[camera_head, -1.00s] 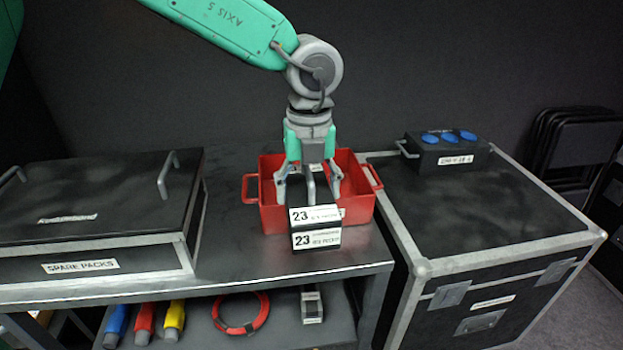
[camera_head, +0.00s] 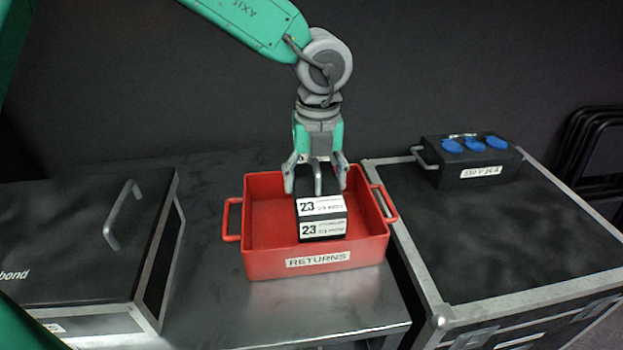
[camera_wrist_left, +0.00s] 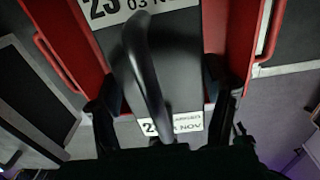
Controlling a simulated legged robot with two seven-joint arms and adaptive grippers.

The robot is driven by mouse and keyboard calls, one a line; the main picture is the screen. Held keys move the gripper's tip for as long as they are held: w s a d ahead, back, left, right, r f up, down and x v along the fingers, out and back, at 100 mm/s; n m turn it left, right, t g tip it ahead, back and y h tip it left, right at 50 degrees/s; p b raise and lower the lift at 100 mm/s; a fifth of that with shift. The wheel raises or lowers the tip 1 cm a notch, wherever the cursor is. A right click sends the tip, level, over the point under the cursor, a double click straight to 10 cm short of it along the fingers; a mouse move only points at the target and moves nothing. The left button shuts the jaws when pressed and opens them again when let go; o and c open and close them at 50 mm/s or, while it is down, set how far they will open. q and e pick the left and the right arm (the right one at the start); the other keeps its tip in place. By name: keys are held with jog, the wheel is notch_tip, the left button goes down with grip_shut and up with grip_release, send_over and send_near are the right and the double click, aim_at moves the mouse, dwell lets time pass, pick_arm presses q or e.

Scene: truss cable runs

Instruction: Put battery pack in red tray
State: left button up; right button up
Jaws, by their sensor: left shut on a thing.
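The battery pack (camera_head: 322,226) is a dark box with a curved handle and white labels reading 23. My left gripper (camera_head: 318,182) is shut on it from above, and the pack looks level. The red tray (camera_head: 318,262), labelled RETURNS, stands on the metal bench. The pack is within the tray's outline, toward its right side. I cannot tell whether it touches the tray floor. In the left wrist view the battery pack (camera_wrist_left: 178,60) lies between the fingers, with red tray walls (camera_wrist_left: 75,45) on both sides. My right gripper is not in view.
A black case with a handle (camera_head: 75,240) stands left of the tray. A large black flight case (camera_head: 490,240) stands close on the right, with a black box with blue caps (camera_head: 468,160) on it. Bare bench (camera_head: 205,270) shows left of the tray.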

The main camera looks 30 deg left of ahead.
aim_at(312, 160)
pick_arm(q)
jog(key=shift+f, duration=0.7)
jog(key=shift+w+f, duration=0.1)
jog(key=shift+f, duration=0.15)
jog(key=f, duration=0.1)
jog(key=a+f+b, duration=0.1)
jog(key=f, duration=0.1)
jog(key=a+f, duration=0.1)
jog(key=shift+a+f, duration=0.2)
jog(key=shift+f, duration=0.1)
jog(key=shift+d+f, duration=0.15)
jog(key=shift+f, duration=0.15)
jog(key=shift+d+r, duration=0.15)
jog(key=shift+d, duration=0.8)
jog(key=o, duration=1.7)
jog(key=shift+a, duration=0.9)
jog(key=r, duration=0.3)
jog(key=r+p, duration=0.1)
jog(key=r, duration=0.3)
jog(key=d+r+p, duration=0.1)
jog(key=r, duration=0.2)
jog(key=shift+d+r, duration=0.1)
jog(key=shift+r, duration=0.25)
jog(key=shift+a+r, duration=0.4)
jog(key=shift+r, duration=0.15)
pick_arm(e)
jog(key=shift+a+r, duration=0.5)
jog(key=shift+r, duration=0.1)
